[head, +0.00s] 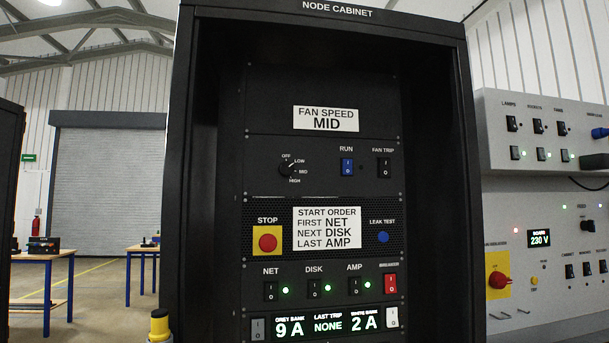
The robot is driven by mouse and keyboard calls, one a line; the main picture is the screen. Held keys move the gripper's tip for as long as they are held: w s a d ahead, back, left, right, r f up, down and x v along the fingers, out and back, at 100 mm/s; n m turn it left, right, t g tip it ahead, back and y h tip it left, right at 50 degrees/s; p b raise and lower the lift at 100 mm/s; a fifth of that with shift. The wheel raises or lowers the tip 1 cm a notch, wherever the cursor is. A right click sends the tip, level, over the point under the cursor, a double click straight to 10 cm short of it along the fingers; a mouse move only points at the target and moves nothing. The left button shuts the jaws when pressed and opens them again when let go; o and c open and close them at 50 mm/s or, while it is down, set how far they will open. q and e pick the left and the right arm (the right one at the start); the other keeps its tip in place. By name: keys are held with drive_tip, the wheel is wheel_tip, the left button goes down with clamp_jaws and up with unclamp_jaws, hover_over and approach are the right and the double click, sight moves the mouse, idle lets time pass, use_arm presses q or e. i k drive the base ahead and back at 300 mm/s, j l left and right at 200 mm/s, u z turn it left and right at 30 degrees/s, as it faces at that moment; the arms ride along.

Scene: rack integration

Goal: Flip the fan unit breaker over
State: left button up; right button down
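The black node cabinet (180,200) stands open in front of me in the head view. A red rocker labelled BREAKER (390,284) sits at the right end of the NET, DISK and AMP switch row. Higher up, the fan panel has a blue RUN rocker (347,167), a black FAN TRIP rocker (384,168) and a rotary speed knob (287,169). No switch is labelled exactly "fan unit breaker". The rocker positions are too small to tell surely. Neither of my grippers is in view.
A red STOP button (268,242) and a blue LEAK TEST button (383,237) are nearby. Green lamps glow beside NET, DISK and AMP. A grey switchboard (540,205) stands right.

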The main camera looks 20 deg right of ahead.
sight(384, 164)
drive_tip(key=z, duration=1.25)
drive_tip(key=l, duration=0.3)
drive_tip(key=i+l, duration=0.1)
drive_tip(key=l, duration=0.2)
drive_tip(key=z, duration=0.05)
